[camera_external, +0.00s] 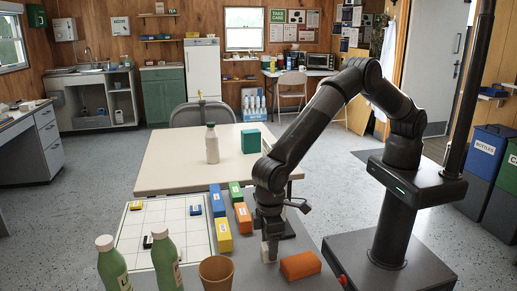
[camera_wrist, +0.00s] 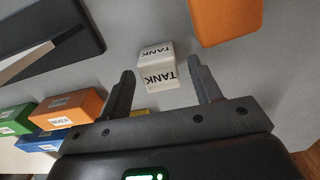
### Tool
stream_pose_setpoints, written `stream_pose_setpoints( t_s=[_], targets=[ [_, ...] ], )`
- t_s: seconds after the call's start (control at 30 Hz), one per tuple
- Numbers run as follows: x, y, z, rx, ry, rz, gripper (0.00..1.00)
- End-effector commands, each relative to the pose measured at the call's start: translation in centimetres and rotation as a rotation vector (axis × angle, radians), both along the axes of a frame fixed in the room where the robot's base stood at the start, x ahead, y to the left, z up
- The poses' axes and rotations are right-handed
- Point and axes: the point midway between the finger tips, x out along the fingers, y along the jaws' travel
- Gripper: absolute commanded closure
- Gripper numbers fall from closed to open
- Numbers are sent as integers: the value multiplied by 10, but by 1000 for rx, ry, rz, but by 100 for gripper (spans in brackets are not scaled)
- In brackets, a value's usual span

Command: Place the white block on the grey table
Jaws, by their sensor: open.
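The white block, labelled TANK, shows in the wrist view (camera_wrist: 157,66) between and slightly beyond my two fingertips. Gaps show on both sides of it. In the external view the white block (camera_external: 265,252) is a small pale shape, partly hidden by my gripper (camera_external: 271,246). My gripper points down and is open around the block in the wrist view (camera_wrist: 161,73). The block appears to stand on the grey table (camera_external: 247,264); its lower edge is hard to make out.
An orange block (camera_external: 300,265) lies close right of my gripper. Several coloured blocks, including a yellow one (camera_external: 223,236), stand to the left. A brown cup (camera_external: 216,274), two green bottles (camera_external: 165,258) and a white grid board (camera_external: 136,226) are further left. A pale table (camera_external: 175,172) stands behind.

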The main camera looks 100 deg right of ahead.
Motion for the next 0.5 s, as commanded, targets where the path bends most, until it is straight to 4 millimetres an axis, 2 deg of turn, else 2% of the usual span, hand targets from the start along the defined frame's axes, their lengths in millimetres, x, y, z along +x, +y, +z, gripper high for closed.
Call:
stream_pose_setpoints(
  t_s=[0.1,0.3,0.5],
  targets=[
    [1,0,28,2,-3,0,42],
    [0,0,70,1,-2,0,42],
    [0,0,95,1,-1,0,42]
  ],
)
